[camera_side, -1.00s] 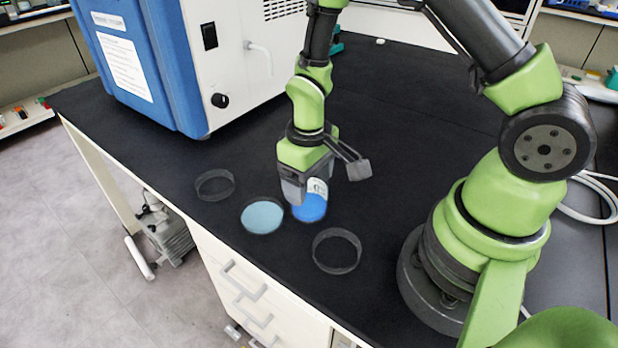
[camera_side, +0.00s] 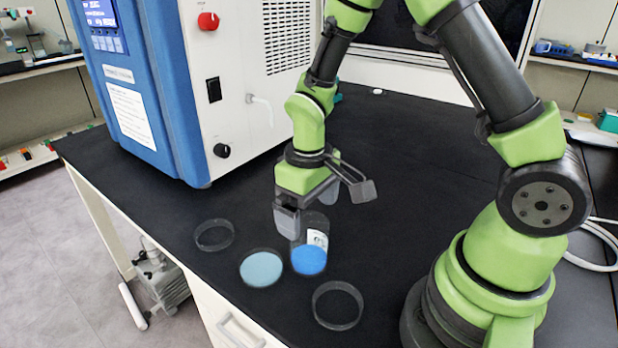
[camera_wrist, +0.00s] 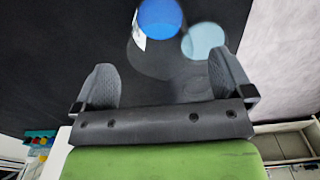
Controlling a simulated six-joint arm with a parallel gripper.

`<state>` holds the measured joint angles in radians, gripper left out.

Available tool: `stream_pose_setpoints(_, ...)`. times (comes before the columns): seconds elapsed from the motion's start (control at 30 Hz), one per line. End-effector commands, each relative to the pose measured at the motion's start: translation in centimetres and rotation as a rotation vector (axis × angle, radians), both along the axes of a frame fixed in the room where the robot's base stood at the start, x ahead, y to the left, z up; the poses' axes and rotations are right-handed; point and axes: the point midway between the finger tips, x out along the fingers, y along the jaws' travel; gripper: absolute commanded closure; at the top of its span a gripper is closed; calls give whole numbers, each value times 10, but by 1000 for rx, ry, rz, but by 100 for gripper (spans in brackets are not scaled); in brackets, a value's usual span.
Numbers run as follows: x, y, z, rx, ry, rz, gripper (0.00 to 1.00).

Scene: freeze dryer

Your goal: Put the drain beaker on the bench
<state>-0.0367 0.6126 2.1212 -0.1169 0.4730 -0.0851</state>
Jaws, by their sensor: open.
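The drain beaker (camera_side: 309,260) is a clear vessel with a white label and blue contents in its bottom. It stands upright on the black bench (camera_side: 420,190), near the front edge. In the wrist view the beaker (camera_wrist: 160,18) shows at the top, its blue contents partly cut off by the frame edge. My gripper (camera_side: 307,208) is open and empty, with its fingers at and above the beaker's rim. In the wrist view the two fingers of my gripper (camera_wrist: 163,68) are wide apart with nothing between them. Whether a finger touches the rim I cannot tell.
A dish with pale blue contents (camera_side: 261,268) sits left of the beaker. Empty clear dishes stand farther left (camera_side: 214,235) and at front right (camera_side: 338,305). The blue and white freeze dryer (camera_side: 215,110) stands behind left.

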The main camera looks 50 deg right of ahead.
Motion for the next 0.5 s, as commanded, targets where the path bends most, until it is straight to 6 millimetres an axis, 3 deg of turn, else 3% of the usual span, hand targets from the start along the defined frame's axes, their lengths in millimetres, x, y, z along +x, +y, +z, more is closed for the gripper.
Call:
stream_pose_setpoints(0.2, 1, 0, 46, 0, -6, 0, 2)
stream_pose_setpoints(0.5, -3, 0, 80, 7, -33, -18, 2)
